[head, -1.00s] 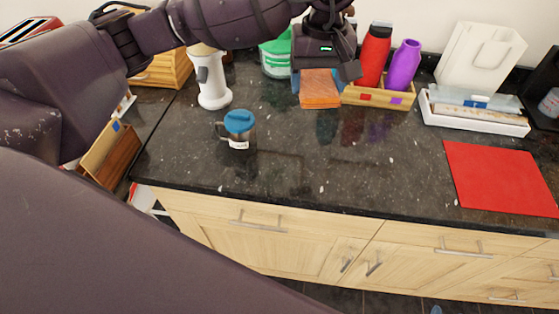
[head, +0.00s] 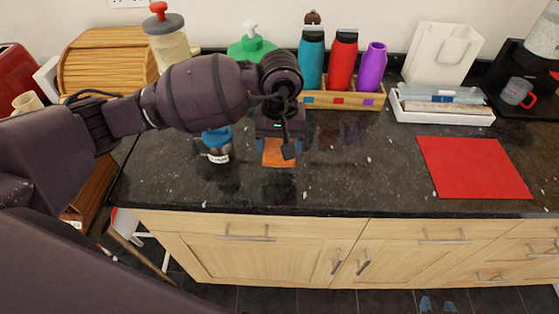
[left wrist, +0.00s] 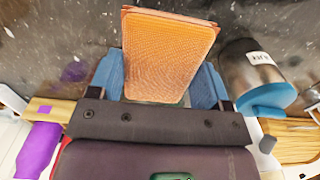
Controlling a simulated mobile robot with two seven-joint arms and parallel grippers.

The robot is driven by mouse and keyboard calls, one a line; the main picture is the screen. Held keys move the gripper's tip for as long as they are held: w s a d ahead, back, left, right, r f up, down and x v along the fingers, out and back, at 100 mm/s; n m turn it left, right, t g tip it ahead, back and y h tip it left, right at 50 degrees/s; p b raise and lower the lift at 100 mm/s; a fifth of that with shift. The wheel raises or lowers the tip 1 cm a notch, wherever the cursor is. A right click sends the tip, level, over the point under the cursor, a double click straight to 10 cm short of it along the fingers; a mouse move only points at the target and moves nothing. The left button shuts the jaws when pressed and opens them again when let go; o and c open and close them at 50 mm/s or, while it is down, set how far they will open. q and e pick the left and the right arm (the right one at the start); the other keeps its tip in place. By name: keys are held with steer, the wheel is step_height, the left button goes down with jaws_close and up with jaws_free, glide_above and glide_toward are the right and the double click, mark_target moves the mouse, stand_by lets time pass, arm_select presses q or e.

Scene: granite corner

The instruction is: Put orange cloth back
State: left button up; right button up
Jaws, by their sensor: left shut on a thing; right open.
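The orange cloth (head: 278,152) is a folded, textured rectangular pad. It also shows in the left wrist view (left wrist: 168,52). My left gripper (head: 277,140) is shut on it, with blue fingers on both sides in the left wrist view (left wrist: 157,85). The cloth is over the dark counter, right of the blue-lidded steel mug (head: 217,147); whether it touches the counter is unclear. My right gripper (head: 437,305) shows only as two separate bluish fingertips at the bottom edge of the head view, in front of the cabinets.
A wooden rack (head: 345,101) holds teal, red and purple bottles behind the cloth. A green dispenser (head: 250,45) and bread box (head: 105,60) stand at the back. A red mat (head: 473,167) and white tray (head: 445,112) lie right. The counter between cloth and mat is clear.

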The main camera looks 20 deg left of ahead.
mark_target(280, 171)
arm_select(q)
step_height(280, 171, down, 2)
steer(key=shift+f, duration=2.45)
arm_select(e)
steer(key=shift+s+f, duration=0.1)
steer(key=shift+s, duration=0.3)
arm_select(q)
steer(key=shift+f, duration=0.15)
arm_select(e)
steer(key=shift+w+f, duration=0.15)
arm_select(q)
steer(key=o, duration=0.9)
arm_select(e)
steer(key=shift+w, duration=0.25)
